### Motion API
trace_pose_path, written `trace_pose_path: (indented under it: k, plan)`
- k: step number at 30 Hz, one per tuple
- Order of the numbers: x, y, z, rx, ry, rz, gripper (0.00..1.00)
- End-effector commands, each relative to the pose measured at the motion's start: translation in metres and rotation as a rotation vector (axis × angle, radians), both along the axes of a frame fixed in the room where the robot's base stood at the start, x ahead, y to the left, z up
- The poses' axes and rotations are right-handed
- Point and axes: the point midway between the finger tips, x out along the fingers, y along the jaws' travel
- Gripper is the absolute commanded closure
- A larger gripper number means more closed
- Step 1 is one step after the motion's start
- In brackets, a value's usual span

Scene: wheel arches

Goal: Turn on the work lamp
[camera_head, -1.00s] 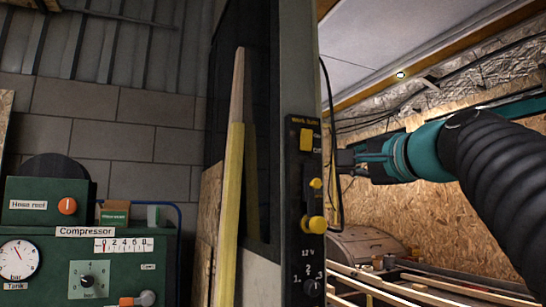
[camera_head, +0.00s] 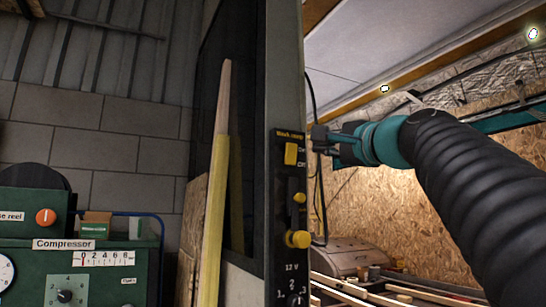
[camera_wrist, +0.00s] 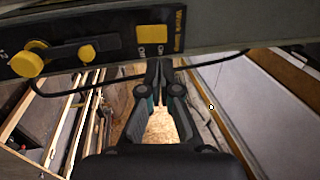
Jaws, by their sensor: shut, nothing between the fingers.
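A narrow black control panel (camera_head: 288,220) is on the edge of the upright post. Its top label seems to read "Work lamp". Below that label is a yellow rocker switch (camera_head: 291,154) with On and Off marks; it also shows in the wrist view (camera_wrist: 153,37). My gripper (camera_head: 315,138) is just right of the panel's upper end, near the switch's height. In the wrist view my gripper (camera_wrist: 160,64) is shut and empty, its fingertips just below the switch in the picture. I cannot tell whether they touch the panel. The lamp itself cannot be made out.
Lower on the panel are a small yellow slider (camera_head: 299,198), a round yellow knob (camera_head: 298,239) and a 12 V dial (camera_head: 297,300). A black cable (camera_wrist: 75,92) loops beside the panel. A wooden plank (camera_head: 217,190) leans left of the post. A green compressor (camera_head: 80,270) stands at lower left.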

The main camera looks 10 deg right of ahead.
Motion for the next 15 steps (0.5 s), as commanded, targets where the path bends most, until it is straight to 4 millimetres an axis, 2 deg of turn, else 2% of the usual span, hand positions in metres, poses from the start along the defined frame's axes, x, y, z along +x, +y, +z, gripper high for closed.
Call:
trace_pose_path:
  k: [9,15]
  plan:
    - [0.057,0.019,0.013,0.001,0.002,0.003,1.00]
    - [0.082,0.027,0.018,0.000,0.000,0.000,1.00]
